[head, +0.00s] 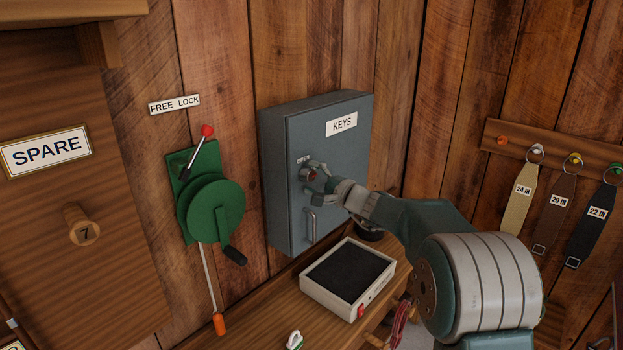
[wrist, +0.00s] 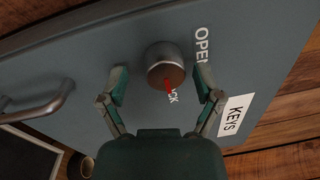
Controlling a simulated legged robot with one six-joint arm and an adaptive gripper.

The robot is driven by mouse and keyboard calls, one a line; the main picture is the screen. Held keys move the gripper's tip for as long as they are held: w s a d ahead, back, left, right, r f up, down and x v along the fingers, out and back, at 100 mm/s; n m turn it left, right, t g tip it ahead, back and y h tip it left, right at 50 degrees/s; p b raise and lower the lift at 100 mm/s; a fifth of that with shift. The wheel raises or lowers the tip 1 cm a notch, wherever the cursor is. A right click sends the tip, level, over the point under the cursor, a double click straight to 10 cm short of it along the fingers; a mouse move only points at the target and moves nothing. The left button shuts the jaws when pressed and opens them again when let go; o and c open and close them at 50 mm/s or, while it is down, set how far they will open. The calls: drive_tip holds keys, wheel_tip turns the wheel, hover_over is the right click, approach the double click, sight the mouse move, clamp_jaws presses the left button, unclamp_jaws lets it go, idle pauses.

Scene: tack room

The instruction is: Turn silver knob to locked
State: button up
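The silver knob (wrist: 165,62) is on the front of the grey key cabinet (head: 285,190). In the wrist view its red mark points down the picture at a partly covered label ending in "CK" (wrist: 173,96). The "OPEN" label (wrist: 202,46) is to the knob's right there. My gripper (wrist: 160,78) is open, with one finger on each side of the knob and a visible gap on both sides. In the head view my gripper (head: 317,178) is at the cabinet front and partly hides the knob (head: 307,174).
A bar handle (head: 310,227) is below the knob. A white tray with a dark pad (head: 318,301) is on the bench below. A green crank device (head: 213,208) is on the wall to the left. Straps (head: 553,207) hang at the right.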

drive_tip(key=shift+a, duration=0.1)
drive_tip(key=shift+s, duration=0.1)
drive_tip(key=shift+s+d, duration=0.25)
drive_tip(key=shift+d, duration=0.05)
drive_tip(key=v, duration=1.1)
